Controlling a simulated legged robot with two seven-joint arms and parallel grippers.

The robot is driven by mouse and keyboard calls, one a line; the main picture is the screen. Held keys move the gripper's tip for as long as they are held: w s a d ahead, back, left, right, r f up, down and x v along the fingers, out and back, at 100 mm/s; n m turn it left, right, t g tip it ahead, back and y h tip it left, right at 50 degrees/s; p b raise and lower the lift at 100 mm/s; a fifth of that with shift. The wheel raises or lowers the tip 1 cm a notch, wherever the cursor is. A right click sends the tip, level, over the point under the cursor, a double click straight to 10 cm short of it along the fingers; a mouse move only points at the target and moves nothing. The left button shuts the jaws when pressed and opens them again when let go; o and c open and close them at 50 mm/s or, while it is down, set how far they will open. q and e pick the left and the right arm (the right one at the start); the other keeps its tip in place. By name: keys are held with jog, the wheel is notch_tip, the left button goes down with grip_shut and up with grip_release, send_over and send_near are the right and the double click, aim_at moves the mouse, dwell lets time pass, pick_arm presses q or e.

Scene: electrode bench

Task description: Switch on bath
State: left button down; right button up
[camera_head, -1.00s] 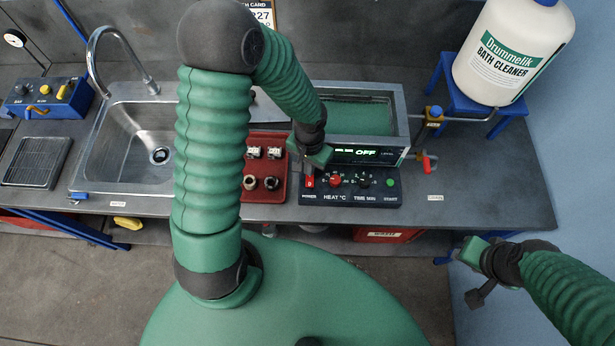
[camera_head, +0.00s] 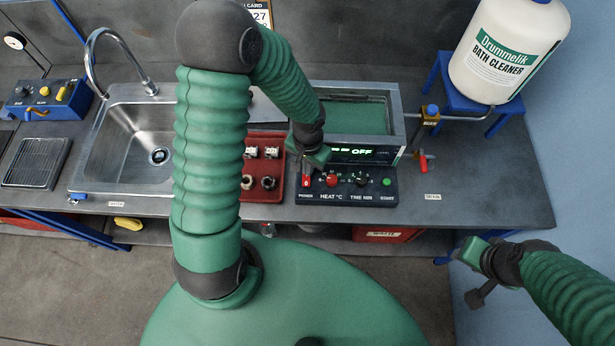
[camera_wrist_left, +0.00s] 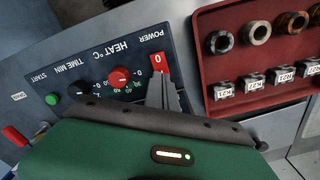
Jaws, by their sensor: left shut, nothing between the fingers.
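The bath (camera_head: 398,112) is a steel tank with green liquid at the back of the bench. The black control panel (camera_head: 345,190) in front has a red power switch marked 0 (camera_head: 306,181), a red heat knob (camera_head: 332,180), a dark time knob (camera_head: 361,180) and a green start button (camera_head: 387,182). My left gripper (camera_head: 307,168) is shut and empty at the power switch; in the left wrist view its fingertips (camera_wrist_left: 161,79) are beside the switch (camera_wrist_left: 158,62), and contact is unclear. My right gripper (camera_head: 480,297) hangs before the bench, empty.
A red tray (camera_head: 265,195) with metal rings and labelled blocks is left of the panel. A sink (camera_head: 125,140) is further left. A red-handled drain valve (camera_head: 423,165) is right of the bath. A cleaner jug (camera_head: 505,60) stands on a blue stand (camera_head: 440,80).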

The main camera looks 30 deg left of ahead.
pick_arm(q)
jog(key=shift+d, duration=0.1)
jog(key=shift+a+f, duration=0.1)
jog(key=shift+a, duration=0.3)
jog(key=shift+a+f, duration=0.15)
jog(key=shift+d+f+b, duration=0.25)
jog(key=shift+d+b, duration=0.1)
jog(key=shift+d, duration=0.05)
pick_arm(e)
jog(key=shift+f, duration=0.35)
